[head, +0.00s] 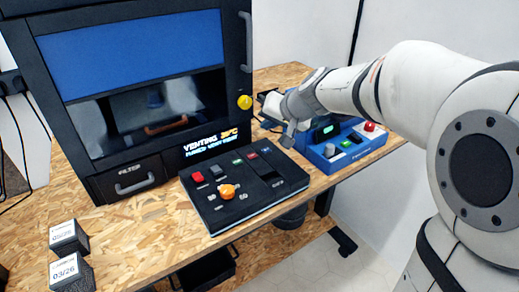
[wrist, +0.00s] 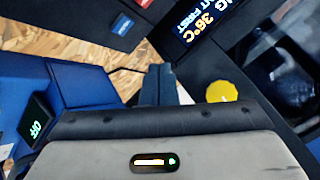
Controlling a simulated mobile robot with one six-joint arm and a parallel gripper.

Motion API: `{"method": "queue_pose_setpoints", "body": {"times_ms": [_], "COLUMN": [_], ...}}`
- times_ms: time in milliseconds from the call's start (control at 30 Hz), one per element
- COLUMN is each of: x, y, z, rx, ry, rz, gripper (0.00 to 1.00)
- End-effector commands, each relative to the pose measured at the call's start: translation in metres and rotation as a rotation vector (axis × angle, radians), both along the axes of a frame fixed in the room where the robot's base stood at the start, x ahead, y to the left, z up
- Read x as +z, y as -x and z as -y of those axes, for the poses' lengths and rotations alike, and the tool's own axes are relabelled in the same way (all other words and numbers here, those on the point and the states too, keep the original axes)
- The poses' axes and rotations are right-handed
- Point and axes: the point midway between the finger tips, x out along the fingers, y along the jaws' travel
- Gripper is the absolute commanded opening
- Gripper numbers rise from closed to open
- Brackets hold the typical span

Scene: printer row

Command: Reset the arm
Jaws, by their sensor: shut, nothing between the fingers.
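My white arm reaches in from the right in the head view. My gripper (head: 287,138) points down over the gap between the black control panel (head: 245,190) and the blue device (head: 345,150). In the wrist view my gripper (wrist: 158,82) shows its fingers together, with nothing between them. The gripper's underside and tips are partly hidden by its own body. It appears apart from the panel, though the exact height is hard to tell.
A black printer (head: 130,90) with a blue upper panel, a yellow knob (head: 245,102) and a "FILTER" drawer (head: 134,183) stands at left. The control panel has an orange knob (head: 228,191). Small labelled boxes (head: 68,238) sit front left.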

Motion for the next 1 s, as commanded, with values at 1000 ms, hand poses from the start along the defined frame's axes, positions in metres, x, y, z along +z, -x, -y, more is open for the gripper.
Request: {"method": "queue_pose_setpoints", "body": {"times_ms": [1000], "x": [-0.072], "y": [0.249], "z": [0.135], "rx": [0.019], "ry": [0.525], "rz": [-0.334], "gripper": [0.0]}}
